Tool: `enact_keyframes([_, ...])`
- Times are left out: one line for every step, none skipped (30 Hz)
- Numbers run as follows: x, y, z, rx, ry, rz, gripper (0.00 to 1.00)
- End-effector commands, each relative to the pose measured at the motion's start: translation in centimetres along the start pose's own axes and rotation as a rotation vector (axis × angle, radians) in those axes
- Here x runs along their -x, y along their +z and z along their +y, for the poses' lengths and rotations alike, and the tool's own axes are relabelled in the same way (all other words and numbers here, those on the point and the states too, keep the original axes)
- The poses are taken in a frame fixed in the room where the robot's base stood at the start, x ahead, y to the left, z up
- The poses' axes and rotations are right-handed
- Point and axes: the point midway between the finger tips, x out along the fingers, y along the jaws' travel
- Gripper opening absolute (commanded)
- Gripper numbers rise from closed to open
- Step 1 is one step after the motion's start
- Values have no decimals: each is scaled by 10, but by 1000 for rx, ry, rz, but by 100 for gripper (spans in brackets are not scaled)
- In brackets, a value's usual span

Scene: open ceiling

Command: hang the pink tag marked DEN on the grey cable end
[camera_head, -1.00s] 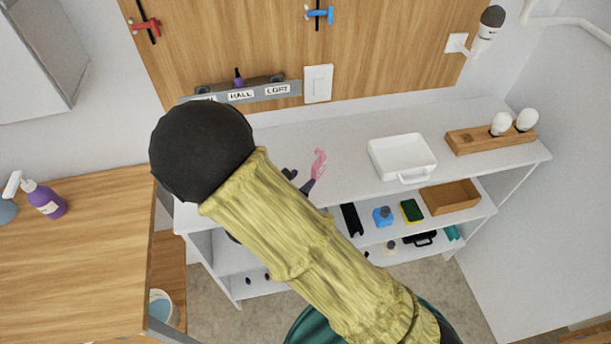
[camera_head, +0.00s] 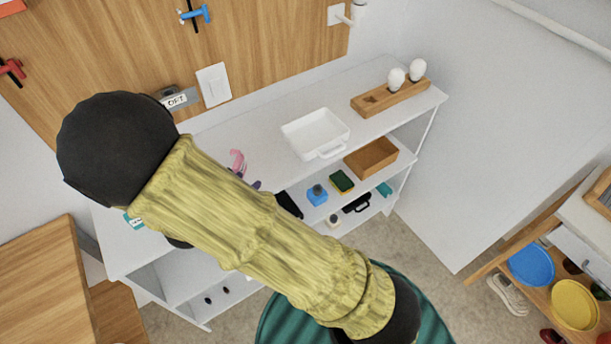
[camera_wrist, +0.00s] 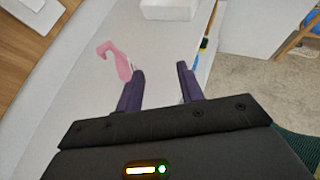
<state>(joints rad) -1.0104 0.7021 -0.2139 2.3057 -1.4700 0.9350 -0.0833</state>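A pink curved piece (camera_head: 238,162) shows at the white counter beyond my arm; it also shows in the wrist view (camera_wrist: 118,58), beside the left finger. It has a hooked, bird-like outline. I see no DEN marking on it, and I cannot tell whether it is the tag. My gripper (camera_wrist: 160,68) is open, its two dark purple fingers spread with nothing between them. The pink piece lies outside the gap, and I cannot tell whether it touches the left finger. In the head view my arm hides most of the gripper. I cannot make out a grey cable end.
A white tray (camera_head: 291,128) and a wooden bulb holder (camera_head: 370,101) stand on the counter (camera_head: 262,118). A grey label strip (camera_head: 206,93), a white switch (camera_head: 214,85) and a blue clip (camera_head: 195,14) are on the wooden panel. A teal label (camera_head: 134,221) shows at left, partly hidden.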

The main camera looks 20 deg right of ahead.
Motion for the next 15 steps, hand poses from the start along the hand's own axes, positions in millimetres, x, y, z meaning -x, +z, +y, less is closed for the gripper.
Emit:
enact_keyframes([-9,12,-20,-96,-89,42,38])
enact_keyframes([-12,16,-32,-156,-142,70,38])
enact_keyframes([-16,20,-49,-242,-216,109,38])
enact_keyframes([-17,24,-61,-309,-270,137,38])
enact_keyframes([-18,26,-72,-377,-322,165,38])
enact_keyframes([-18,29,-86,-470,-389,201,38])
enact_keyframes([-18,31,-95,-539,-437,227,38])
enact_keyframes([-17,32,-104,-610,-485,251,38])
enact_keyframes([-15,34,-114,-707,-544,284,38])
enact_keyframes([-13,35,-121,-780,-587,308,38])
enact_keyframes([-11,37,-128,-854,-628,329,38])
enact_keyframes([-8,39,-135,-957,-681,357,38])
enact_keyframes([-6,41,-139,-1033,-717,377,38])
enact_keyframes([-4,42,-143,-1112,-753,396,38])
enact_keyframes([-1,45,-147,-1218,-797,418,38])
